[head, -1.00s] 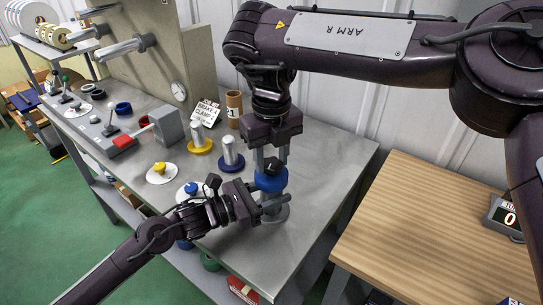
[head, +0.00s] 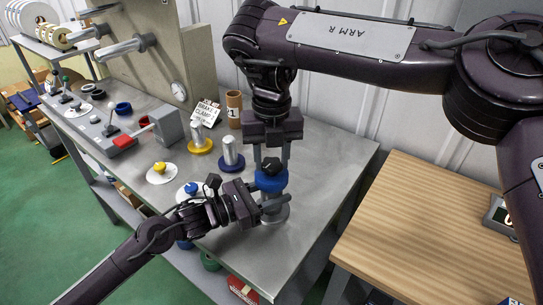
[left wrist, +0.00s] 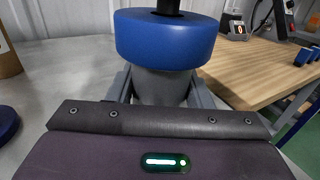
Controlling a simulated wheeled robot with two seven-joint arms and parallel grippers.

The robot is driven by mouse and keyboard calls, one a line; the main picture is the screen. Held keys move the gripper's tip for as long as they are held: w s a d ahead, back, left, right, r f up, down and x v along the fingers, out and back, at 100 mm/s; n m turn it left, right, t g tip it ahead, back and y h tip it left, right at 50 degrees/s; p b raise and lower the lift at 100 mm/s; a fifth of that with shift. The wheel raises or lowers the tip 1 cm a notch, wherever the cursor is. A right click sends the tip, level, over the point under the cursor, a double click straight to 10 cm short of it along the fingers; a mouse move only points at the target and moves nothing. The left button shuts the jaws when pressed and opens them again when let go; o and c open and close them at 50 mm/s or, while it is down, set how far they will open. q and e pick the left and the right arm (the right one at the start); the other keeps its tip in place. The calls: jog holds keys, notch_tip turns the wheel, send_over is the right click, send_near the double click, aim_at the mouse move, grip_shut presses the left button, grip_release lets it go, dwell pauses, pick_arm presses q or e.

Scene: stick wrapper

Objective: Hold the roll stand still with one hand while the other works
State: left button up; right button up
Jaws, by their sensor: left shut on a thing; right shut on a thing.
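The roll stand (head: 275,214) is a grey upright post with a round base near the front of the steel bench. A blue roll (head: 271,182) sits around its upper part, with a black knob (head: 270,165) on top. My left gripper (head: 274,204) is shut on the grey post just below the roll. In the left wrist view, the fingers (left wrist: 160,90) flank the post under the blue roll (left wrist: 165,40). My right gripper (head: 271,163) points down from above, its fingers on both sides of the black knob, shut on it. Its fingertips are partly hidden.
A second grey post on a blue base (head: 231,158) and one on a yellow base (head: 200,140) stand behind. A cardboard tube (head: 234,108) and a white sign (head: 206,112) are farther back. A wooden table (head: 430,230) is at the right.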

aim_at(272, 162)
jog(key=o, duration=1)
jog(key=shift+c, duration=0.2)
notch_tip(272, 162, up, 12)
pick_arm(q)
jog(key=o, duration=1.5)
jog(key=shift+o, duration=0.2)
jog(key=shift+a, duration=0.1)
